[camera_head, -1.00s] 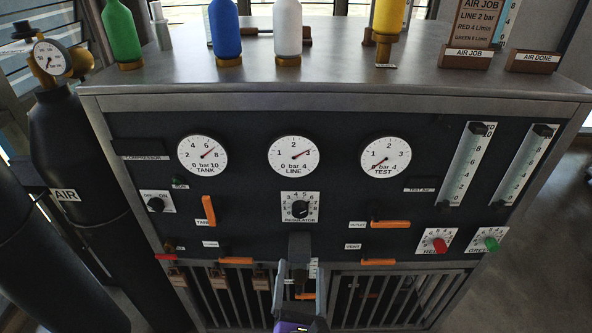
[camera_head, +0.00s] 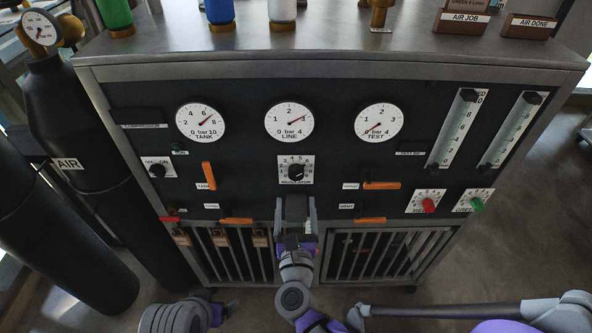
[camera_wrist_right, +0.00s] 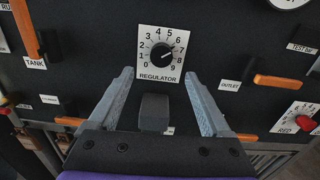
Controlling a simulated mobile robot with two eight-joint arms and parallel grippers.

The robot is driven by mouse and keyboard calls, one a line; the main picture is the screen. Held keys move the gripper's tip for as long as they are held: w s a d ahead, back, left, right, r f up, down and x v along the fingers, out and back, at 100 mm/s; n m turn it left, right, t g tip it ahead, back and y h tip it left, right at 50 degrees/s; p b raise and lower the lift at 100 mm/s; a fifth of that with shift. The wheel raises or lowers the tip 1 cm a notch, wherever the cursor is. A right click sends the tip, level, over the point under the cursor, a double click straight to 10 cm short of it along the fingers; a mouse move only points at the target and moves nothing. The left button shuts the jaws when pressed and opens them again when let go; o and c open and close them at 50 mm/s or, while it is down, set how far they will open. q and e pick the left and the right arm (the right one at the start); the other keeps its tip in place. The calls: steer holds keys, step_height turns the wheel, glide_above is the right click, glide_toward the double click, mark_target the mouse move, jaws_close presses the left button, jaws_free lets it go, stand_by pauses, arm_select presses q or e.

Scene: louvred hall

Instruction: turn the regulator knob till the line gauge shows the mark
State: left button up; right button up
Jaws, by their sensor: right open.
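The regulator knob (camera_head: 296,172) is a black round knob on a white numbered plate in the middle of the panel. In the right wrist view the knob (camera_wrist_right: 162,55) has its white pointer line up and right, near 6 to 7. My right gripper (camera_head: 296,203) is open and empty just below the knob, fingers pointing at the panel. Both fingertips are apart from the knob.
A dark block (camera_wrist_right: 153,112) shows between my right fingers, below the knob. Tank gauge (camera_head: 201,122) and test gauge (camera_head: 378,121) flank the line gauge. Orange handles, such as the tank lever (camera_head: 208,175) and outlet lever (camera_head: 381,185), sit either side. Flow tubes (camera_head: 453,130) stand right.

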mark_target(296, 176)
steer(key=shift+m, duration=0.3)
steer(key=w+p, duration=0.1)
steer(key=w, duration=0.8)
steer(key=shift+w+d+p, duration=0.1)
steer(key=shift+w+p, duration=0.05)
steer(key=shift+p, duration=0.15)
steer(key=shift+f, duration=0.1)
steer(key=shift+w, duration=0.15)
steer(key=shift+w, duration=0.25)
jaws_close()
